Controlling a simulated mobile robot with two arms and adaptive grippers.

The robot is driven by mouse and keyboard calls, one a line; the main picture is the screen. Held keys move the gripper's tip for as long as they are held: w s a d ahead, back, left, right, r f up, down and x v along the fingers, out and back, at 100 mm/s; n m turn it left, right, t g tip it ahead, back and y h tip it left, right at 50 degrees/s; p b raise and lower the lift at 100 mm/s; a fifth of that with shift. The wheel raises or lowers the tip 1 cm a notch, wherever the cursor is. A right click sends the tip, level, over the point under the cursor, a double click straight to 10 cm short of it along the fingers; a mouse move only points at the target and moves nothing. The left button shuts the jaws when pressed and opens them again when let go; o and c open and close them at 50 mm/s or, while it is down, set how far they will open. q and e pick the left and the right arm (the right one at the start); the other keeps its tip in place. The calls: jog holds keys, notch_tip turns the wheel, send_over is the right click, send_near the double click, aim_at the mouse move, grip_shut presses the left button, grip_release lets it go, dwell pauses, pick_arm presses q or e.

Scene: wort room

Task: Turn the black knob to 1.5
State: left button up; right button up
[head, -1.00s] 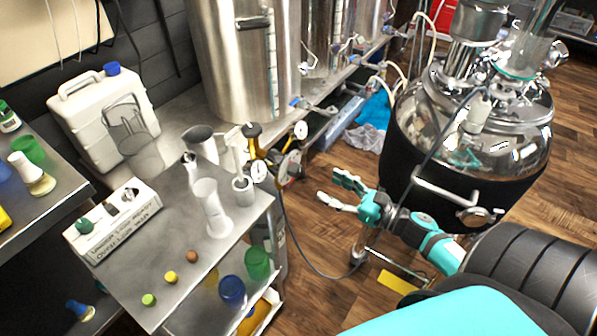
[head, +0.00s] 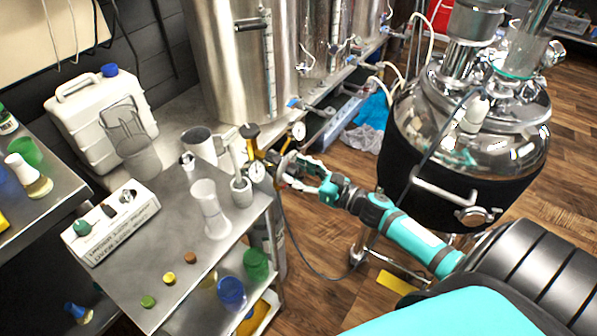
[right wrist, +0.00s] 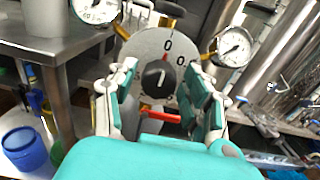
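The black knob (right wrist: 158,78) sits at the centre of a round grey dial plate (right wrist: 146,48) in the right wrist view. The knob has a white line on its face. The plate shows digits "0" and a small red mark above the knob. My right gripper (right wrist: 161,84) is open, with one finger on each side of the knob. I cannot tell whether the fingers touch it. In the head view my right gripper (head: 288,168) is at the dial beside the cart and hides the knob. My left gripper is not in view.
Two pressure gauges (right wrist: 234,46) (right wrist: 97,10) flank the dial. A large steel vessel (head: 470,130) stands at right. A hose hangs below the dial.

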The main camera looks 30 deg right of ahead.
jog(key=c, duration=0.9)
jog(key=shift+o, duration=0.2)
